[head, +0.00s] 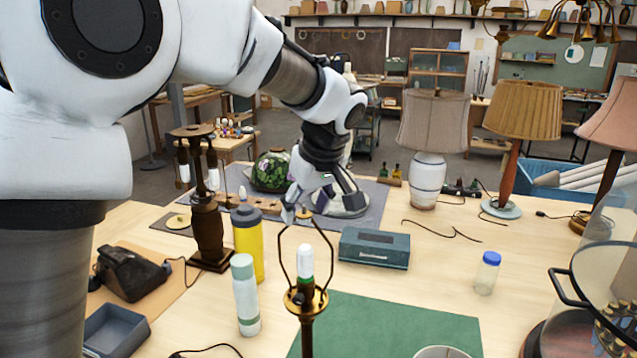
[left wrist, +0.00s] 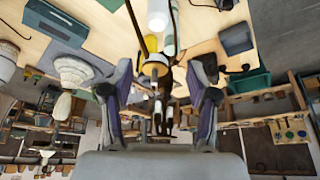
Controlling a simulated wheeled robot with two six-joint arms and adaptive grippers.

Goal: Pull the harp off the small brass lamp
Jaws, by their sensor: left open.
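The small brass lamp (head: 306,299) stands upright at the front middle of the table, with a white bulb in its socket. Its thin dark harp (head: 325,265) loops around the bulb and narrows to a small brass top. In the left wrist view the harp (left wrist: 176,32) runs from the top edge, beside the white bulb (left wrist: 158,14), toward the space between my fingers. My left gripper (head: 319,206) is open at the harp's top; its fingers (left wrist: 162,98) are spread wide. I cannot tell whether either finger touches the harp. My right gripper is not in view.
A yellow bottle (head: 248,240) and a pale bottle (head: 245,297) stand left of the lamp. A teal box (head: 374,248) lies behind it to the right. A green mat (head: 400,328) lies right of the lamp. A glass jar (head: 488,274) stands farther right.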

